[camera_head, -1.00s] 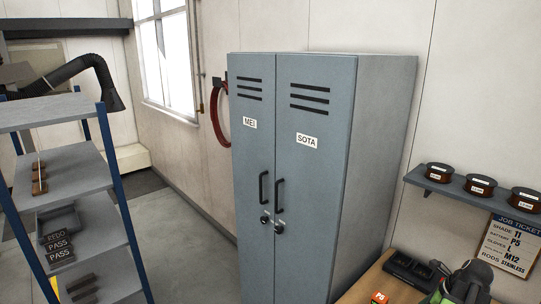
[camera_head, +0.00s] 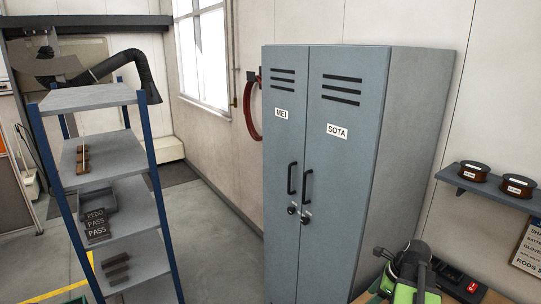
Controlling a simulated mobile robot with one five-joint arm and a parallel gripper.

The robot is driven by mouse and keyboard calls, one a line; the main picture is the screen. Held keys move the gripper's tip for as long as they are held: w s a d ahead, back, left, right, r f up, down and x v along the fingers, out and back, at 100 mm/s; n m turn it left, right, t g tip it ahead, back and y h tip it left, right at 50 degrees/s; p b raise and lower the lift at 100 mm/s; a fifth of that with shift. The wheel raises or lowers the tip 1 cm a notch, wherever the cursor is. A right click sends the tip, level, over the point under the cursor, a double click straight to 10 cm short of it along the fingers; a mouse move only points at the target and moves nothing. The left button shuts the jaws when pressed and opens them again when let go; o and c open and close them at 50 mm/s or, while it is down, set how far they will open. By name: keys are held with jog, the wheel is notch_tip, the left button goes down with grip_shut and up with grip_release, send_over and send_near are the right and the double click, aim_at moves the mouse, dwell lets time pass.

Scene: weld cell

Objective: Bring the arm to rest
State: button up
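A green and black part of my arm (camera_head: 408,274) shows at the bottom right, in front of the bench. Dark, rounded pieces form its upper end, with a small black piece sticking out to the left. I cannot make out two separate fingertips, nor whether anything is held. The lower part of the arm is cut off by the picture's edge.
Grey-blue lockers (camera_head: 340,165) labelled MEI and SOTA stand closed just left of my arm. A bench with a black unit (camera_head: 452,281) bearing a red mark lies behind it. A wall shelf (camera_head: 480,190) holds spools. A rack (camera_head: 110,247) stands left; floor between is clear.

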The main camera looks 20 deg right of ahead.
jog(key=w+a+f+n+g+b, duration=0.15)
jog(key=w+a+n, duration=0.25)
jog(key=a, duration=0.6)
jog(key=w+a+f+n+g+b, duration=0.1)
jog(key=w+a+f+n, duration=0.2)
jog(key=a, duration=0.7)
jog(key=a+f+n+h+b, duration=0.2)
jog(key=a+n, duration=1.2)
jog(key=n, duration=0.6)
jog(key=shift+s+a+n+g+h, duration=0.15)
jog(key=shift+a+n+g+h, duration=0.15)
jog(key=shift+a+g+h, duration=0.1)
